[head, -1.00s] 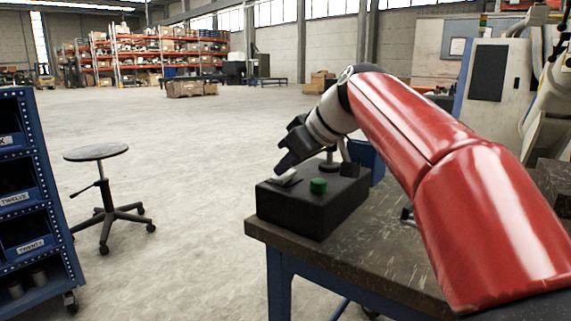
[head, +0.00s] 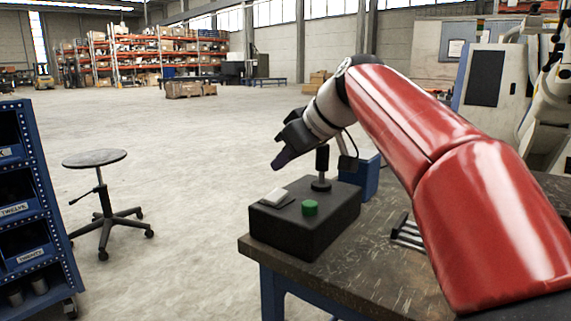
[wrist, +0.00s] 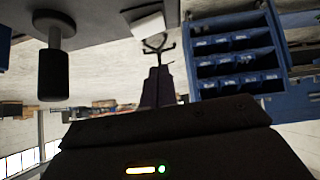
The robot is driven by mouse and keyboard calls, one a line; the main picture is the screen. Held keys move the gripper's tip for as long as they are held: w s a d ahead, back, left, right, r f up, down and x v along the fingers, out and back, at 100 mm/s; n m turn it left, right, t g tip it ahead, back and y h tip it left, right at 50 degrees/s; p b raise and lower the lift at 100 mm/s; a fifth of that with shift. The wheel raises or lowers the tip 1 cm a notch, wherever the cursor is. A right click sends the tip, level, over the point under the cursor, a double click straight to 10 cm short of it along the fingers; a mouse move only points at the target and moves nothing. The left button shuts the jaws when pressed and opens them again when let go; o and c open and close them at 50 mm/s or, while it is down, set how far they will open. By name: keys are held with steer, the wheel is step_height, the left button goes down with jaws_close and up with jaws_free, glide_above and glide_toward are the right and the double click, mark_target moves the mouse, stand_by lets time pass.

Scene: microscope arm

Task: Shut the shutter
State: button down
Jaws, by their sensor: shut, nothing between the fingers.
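A black box (head: 300,234) stands at the near left corner of the bench. On its top are a pale flat rocker or flap (head: 275,197), a green button (head: 310,208) and an upright black knob on a post (head: 322,160). I cannot tell for sure which part is the shutter. My gripper (head: 277,165) is shut and empty, above the pale piece and apart from it. In the wrist view the picture is upside down: my dark fingers (wrist: 158,68) point towards the pale piece (wrist: 148,26), with the black knob (wrist: 54,72) to the left.
The worn bench top (head: 365,268) carries a blue box (head: 361,176) behind the black box and some metal bars (head: 407,232) to its right. A stool (head: 95,159) and a blue bin rack (head: 30,215) stand left. The floor between is clear.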

steer(key=v, duration=0.8)
steer(key=shift+s, duration=0.45)
steer(key=shift+a, duration=0.2)
